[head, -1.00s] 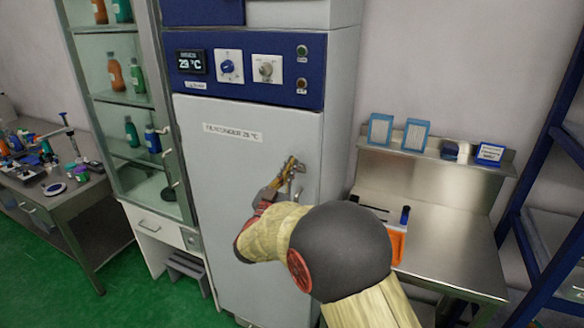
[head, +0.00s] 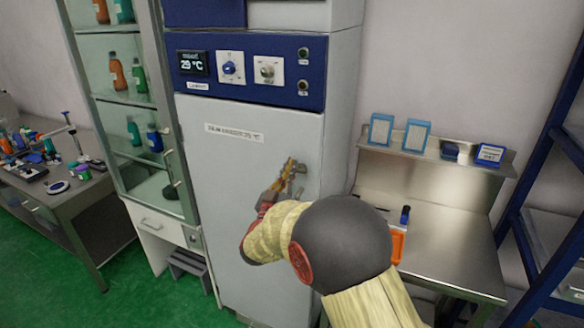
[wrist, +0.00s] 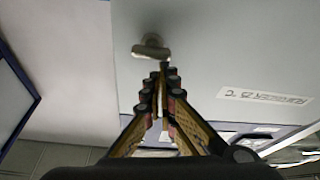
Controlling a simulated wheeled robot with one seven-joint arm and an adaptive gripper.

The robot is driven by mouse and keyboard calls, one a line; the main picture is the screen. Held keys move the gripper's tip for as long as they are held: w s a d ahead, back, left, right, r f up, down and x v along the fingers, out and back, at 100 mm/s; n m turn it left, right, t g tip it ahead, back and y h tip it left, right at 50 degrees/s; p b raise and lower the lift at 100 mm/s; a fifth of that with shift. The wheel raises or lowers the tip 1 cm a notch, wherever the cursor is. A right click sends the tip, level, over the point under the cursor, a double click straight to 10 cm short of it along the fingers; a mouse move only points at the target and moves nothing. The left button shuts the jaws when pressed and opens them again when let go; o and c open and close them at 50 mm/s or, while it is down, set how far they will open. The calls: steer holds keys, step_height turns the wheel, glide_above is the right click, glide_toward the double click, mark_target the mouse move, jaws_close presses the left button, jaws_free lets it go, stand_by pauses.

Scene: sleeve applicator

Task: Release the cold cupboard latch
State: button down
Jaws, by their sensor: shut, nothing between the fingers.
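The cold cupboard (head: 225,200) is a tall grey-white cabinet with a blue control panel, and its door is shut. The latch (head: 301,167) is a small metal handle near the door's right edge. It also shows in the wrist view (wrist: 151,51), upper middle, just beyond my fingertips. My gripper (head: 289,165) is at the latch, to its left in the head view. In the wrist view my gripper (wrist: 160,72) has its fingertips together, with nothing seen between them. Whether the tips touch the latch I cannot tell. My arm hides part of the lower door.
A glass-fronted cabinet (head: 130,90) with bottles stands to the left. A steel bench (head: 455,235) with a shelf of small boxes is on the right, holding an orange item (head: 397,246). A blue rack (head: 525,190) stands at far right.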

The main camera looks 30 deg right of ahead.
steer(key=shift+n, duration=0.4)
steer(key=shift+w+a+f+n+t+y+p, duration=0.1)
steer(key=shift+n+t+y+p, duration=0.15)
steer(key=shift+n+y+p, duration=0.4)
steer(key=shift+w+a+f+n+t+y+p, duration=0.2)
steer(key=shift+n+p, duration=0.25)
steer(key=shift+n, duration=0.5)
steer(key=n+y+p, duration=0.1)
steer(key=n+p, duration=0.1)
steer(key=n, duration=0.1)
steer(key=f+n+y+p, duration=0.1)
steer(key=n+p, duration=0.1)
steer(key=n, duration=0.1)
steer(key=n+y+p, duration=0.1)
steer(key=n+p, duration=0.1)
steer(key=n, duration=0.2)
steer(key=shift+w+a+f+t+y, duration=0.1)
steer(key=shift+w+f+t+y, duration=0.15)
steer(key=shift+y, duration=0.1)
steer(key=shift+s+f+n+y+p, duration=0.1)
steer(key=shift+f+n+y+p, duration=0.15)
steer(key=shift+n+p, duration=0.55)
steer(key=shift+f+n+y+p, duration=0.15)
steer(key=shift+f+n+p, duration=0.15)
steer(key=shift+n+p, duration=0.5)
